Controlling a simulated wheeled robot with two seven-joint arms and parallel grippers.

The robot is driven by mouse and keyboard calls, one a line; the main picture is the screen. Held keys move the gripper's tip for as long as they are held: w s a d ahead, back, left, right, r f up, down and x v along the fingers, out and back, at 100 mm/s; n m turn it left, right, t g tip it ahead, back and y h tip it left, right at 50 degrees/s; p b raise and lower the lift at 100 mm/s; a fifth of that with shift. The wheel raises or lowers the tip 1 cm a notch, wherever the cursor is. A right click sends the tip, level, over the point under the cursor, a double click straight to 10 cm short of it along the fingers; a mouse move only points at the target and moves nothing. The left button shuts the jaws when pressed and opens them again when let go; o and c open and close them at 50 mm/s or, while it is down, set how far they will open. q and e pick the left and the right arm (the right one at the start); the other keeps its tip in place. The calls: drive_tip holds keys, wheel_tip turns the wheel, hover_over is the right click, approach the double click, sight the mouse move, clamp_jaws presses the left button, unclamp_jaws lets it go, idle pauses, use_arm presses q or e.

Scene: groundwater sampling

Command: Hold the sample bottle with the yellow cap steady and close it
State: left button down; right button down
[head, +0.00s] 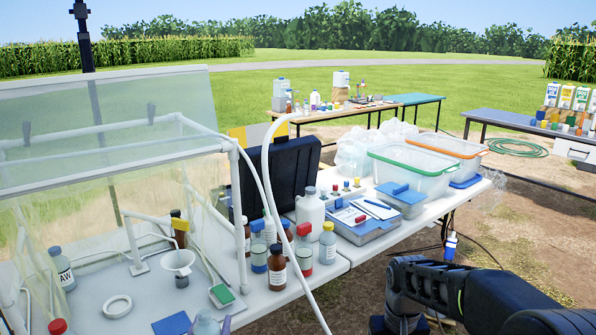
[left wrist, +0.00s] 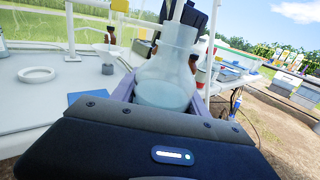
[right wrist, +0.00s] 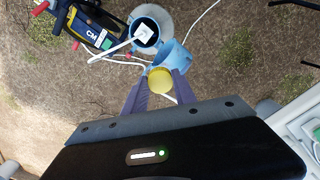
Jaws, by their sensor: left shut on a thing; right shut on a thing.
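My left gripper (left wrist: 163,92) is shut on a clear sample bottle (left wrist: 166,68) with pale bluish liquid in it, held upright between its purple fingers. The bottle's neck reaches the top of the left wrist view, and I see no yellow cap on it there. In the head view only the bottle's top (head: 205,322) and a purple finger show at the bottom edge. My right gripper (right wrist: 160,90) is shut on a round yellow cap (right wrist: 160,79), seen over bare ground and apart from the bottle. The right gripper's fingers are not visible in the head view.
A clear enclosure (head: 100,170) with a white frame stands on the white table at left. Several bottles, including another yellow-capped one (head: 327,243), crowd the middle. A blue bucket (right wrist: 170,55) and a yellow-black device (right wrist: 85,22) stand on the ground below the right gripper.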

use_arm(q)
drive_tip(key=s+d+f+m+g+h, duration=0.2)
drive_tip(key=s+d+f+m+h, duration=0.1)
drive_tip(key=d, duration=0.4)
drive_tip(key=s+d+f+m+g+h, duration=0.2)
drive_tip(key=s+d+f+m+h, duration=0.1)
drive_tip(key=s+d+m+h, duration=0.2)
drive_tip(key=s+d+h, duration=0.2)
drive_tip(key=d+h, duration=0.1)
drive_tip(key=shift+s+d+f+h, duration=0.2)
drive_tip(key=shift+s+f+h, duration=0.1)
drive_tip(key=shift+f, duration=0.05)
use_arm(e)
drive_tip(key=a+r+n, duration=0.2)
drive_tip(key=a+r, duration=0.1)
drive_tip(key=a, duration=0.6)
drive_tip(key=a+r+n, duration=0.2)
drive_tip(key=a+r, duration=0.1)
drive_tip(key=a, duration=0.5)
drive_tip(key=s+a+r+n, duration=0.1)
drive_tip(key=s+a+r, duration=0.4)
drive_tip(key=a, duration=0.4)
drive_tip(key=shift+a+r+n, duration=0.2)
drive_tip(key=shift+r+n, duration=0.2)
drive_tip(key=shift+r, duration=0.45)
drive_tip(key=shift+f, duration=0.1)
drive_tip(key=shift+f, duration=1.9)
drive_tip(key=shift+s, duration=0.1)
